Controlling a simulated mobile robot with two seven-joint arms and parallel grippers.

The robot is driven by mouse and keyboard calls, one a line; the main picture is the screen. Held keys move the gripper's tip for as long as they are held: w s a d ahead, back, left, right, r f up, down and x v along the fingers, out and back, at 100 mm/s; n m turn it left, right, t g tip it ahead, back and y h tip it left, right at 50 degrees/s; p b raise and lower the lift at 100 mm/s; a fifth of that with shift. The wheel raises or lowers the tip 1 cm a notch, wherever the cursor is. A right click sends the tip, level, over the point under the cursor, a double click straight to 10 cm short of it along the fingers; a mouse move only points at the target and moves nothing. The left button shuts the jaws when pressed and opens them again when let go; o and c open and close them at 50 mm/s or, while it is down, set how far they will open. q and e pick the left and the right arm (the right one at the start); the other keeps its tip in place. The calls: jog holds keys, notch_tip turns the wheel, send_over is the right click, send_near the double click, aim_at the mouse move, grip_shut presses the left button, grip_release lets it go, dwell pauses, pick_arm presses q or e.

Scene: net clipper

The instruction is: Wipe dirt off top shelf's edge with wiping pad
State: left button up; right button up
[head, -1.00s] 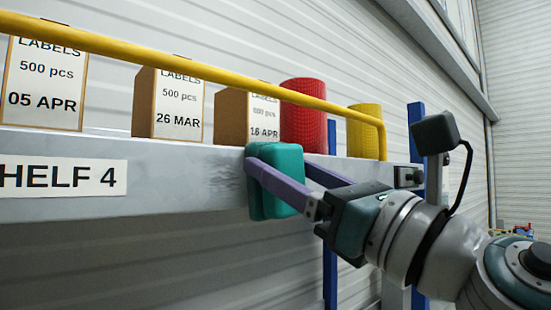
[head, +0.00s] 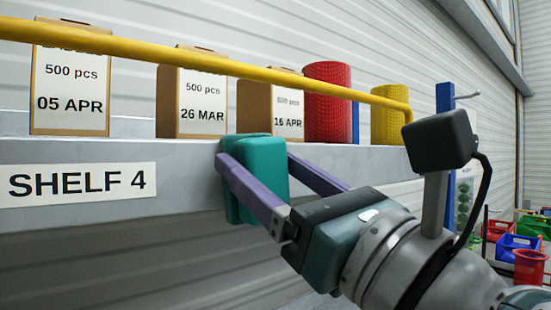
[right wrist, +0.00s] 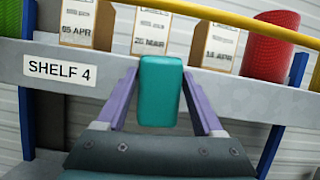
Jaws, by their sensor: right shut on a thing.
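My right gripper (head: 255,180) is shut on a teal wiping pad (head: 264,172), with its purple fingers on either side of the pad. The pad is up against the grey front edge of the shelf (head: 185,190), below the 26 MAR and 16 APR boxes. In the right wrist view the pad (right wrist: 160,88) sits between the fingers in front of the shelf edge (right wrist: 100,85). No clear dirt mark shows on the visible edge now; the part behind the pad is hidden. My left gripper is not in view.
A yellow rail (head: 200,66) runs above the shelf edge. Label boxes (head: 203,104), a red roll (head: 328,100) and a yellow roll (head: 388,112) stand on the shelf. A SHELF 4 sign (head: 77,184) is left of the pad. Coloured bins (head: 518,245) are at the far right.

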jog(key=shift+s+a, duration=0.4)
jog(key=shift+a, duration=0.35)
jog(key=shift+s+f, duration=0.1)
jog(key=shift+s, duration=0.05)
jog(key=shift+s+d+p, duration=0.15)
jog(key=shift+s+d, duration=0.75)
jog(key=shift+s, duration=0.25)
jog(key=shift+s+d+p, duration=0.15)
jog(key=shift+s+d, duration=0.75)
jog(key=shift+s, duration=0.2)
jog(key=shift+s+d, duration=0.95)
jog(key=shift+s, duration=0.25)
